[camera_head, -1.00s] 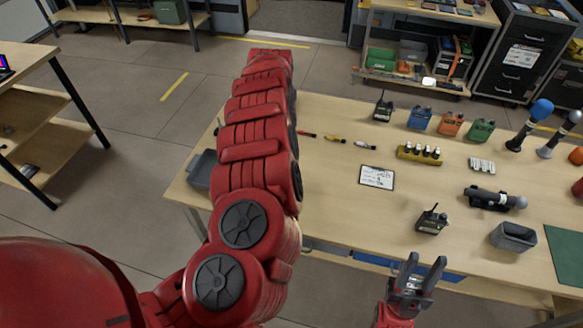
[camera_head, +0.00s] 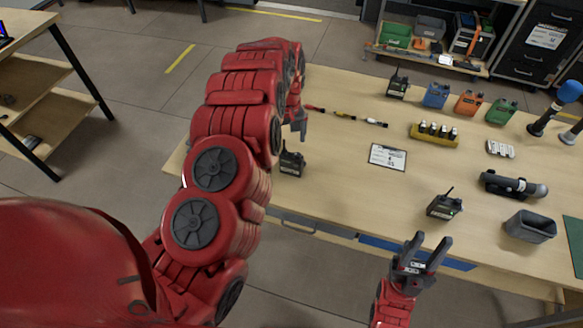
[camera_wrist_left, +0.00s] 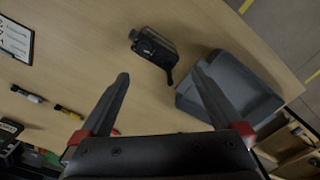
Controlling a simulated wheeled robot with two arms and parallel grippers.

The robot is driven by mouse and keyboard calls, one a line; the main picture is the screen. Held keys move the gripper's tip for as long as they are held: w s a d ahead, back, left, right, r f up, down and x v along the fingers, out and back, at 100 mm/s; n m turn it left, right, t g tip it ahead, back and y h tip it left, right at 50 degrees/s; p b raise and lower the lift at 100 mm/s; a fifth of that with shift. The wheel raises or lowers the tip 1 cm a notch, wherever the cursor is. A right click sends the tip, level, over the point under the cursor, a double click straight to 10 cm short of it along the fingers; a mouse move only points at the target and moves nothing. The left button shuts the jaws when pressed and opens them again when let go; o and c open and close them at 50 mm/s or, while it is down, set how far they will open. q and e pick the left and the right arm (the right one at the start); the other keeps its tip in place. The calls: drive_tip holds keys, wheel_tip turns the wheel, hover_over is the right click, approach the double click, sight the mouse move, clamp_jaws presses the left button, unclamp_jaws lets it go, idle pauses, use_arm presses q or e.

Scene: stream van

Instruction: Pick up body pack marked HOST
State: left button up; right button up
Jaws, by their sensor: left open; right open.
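Three black body packs with antennas are on the table in the head view: one at the back (camera_head: 397,87), one at the front right (camera_head: 443,207) and one by my left arm (camera_head: 291,163). No HOST marking is readable on any. My left gripper (camera_head: 298,122), partly hidden by its arm, is above the table near the third pack. In the left wrist view, that pack (camera_wrist_left: 153,46) lies beyond the open, empty fingertips (camera_wrist_left: 160,73). My right gripper (camera_head: 422,252) is open and empty at the table's front edge, below the front right pack.
Blue (camera_head: 436,95), orange (camera_head: 468,103) and green (camera_head: 501,111) packs stand at the back. A grey bin (camera_wrist_left: 232,88) is beside the pack in the left wrist view. A clipboard (camera_head: 388,157), a yellow battery holder (camera_head: 433,137) and another grey bin (camera_head: 530,227) occupy the table.

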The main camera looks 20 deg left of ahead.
sight(287, 151)
use_arm(q)
drive_tip(key=shift+f+p, duration=0.35)
drive_tip(key=shift+p, duration=0.15)
drive_tip(key=f, duration=0.1)
drive_tip(key=f+p, duration=0.1)
drive_tip(key=f, duration=0.1)
drive_tip(key=shift+s+a+f+p, duration=0.15)
drive_tip(key=shift+s+a+p, duration=0.1)
drive_tip(key=shift+p, duration=0.15)
drive_tip(key=shift+f, duration=0.75)
drive_tip(key=shift+w+d, duration=0.1)
clamp_jaws()
